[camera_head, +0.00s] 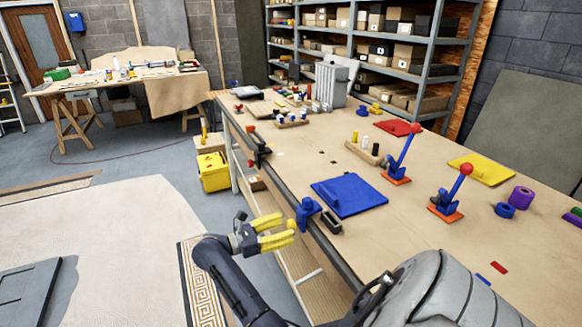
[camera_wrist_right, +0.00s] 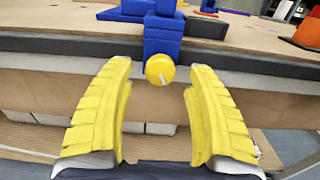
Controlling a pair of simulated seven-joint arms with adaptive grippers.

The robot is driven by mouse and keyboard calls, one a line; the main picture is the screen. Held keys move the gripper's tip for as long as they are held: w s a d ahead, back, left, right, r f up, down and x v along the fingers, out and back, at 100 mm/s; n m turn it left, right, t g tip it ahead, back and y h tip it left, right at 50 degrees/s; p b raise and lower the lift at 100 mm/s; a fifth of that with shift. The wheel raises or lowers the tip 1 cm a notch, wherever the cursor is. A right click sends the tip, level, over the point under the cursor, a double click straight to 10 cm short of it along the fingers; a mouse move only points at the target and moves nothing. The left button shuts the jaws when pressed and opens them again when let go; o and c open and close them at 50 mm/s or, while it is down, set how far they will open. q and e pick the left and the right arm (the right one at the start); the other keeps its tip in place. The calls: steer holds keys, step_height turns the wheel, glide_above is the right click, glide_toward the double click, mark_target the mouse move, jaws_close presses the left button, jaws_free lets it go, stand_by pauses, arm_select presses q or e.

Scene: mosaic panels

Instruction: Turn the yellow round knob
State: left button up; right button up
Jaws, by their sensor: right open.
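The yellow round knob (camera_wrist_right: 160,70) sits on the front face of a blue block (camera_wrist_right: 162,38) at the table's edge. A white mark slants across the knob's face. In the head view the knob (camera_head: 291,224) is small and close to the yellow fingertips of my right gripper (camera_head: 284,230). In the right wrist view my right gripper (camera_wrist_right: 158,72) is open, one finger on each side of the knob. Clear gaps show between the knob and both fingers. My left gripper is not in view.
The blue block is fixed at the wooden table's (camera_head: 270,155) front edge. Beside it are a blue panel (camera_head: 348,195) and a dark block (camera_head: 331,223). Two red-topped levers (camera_head: 402,152) stand farther right. A yellow bucket (camera_head: 213,172) is beside the table.

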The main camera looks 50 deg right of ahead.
steer(key=shift+x, duration=1.25)
steer(key=shift+c, duration=0.5)
jaws_close()
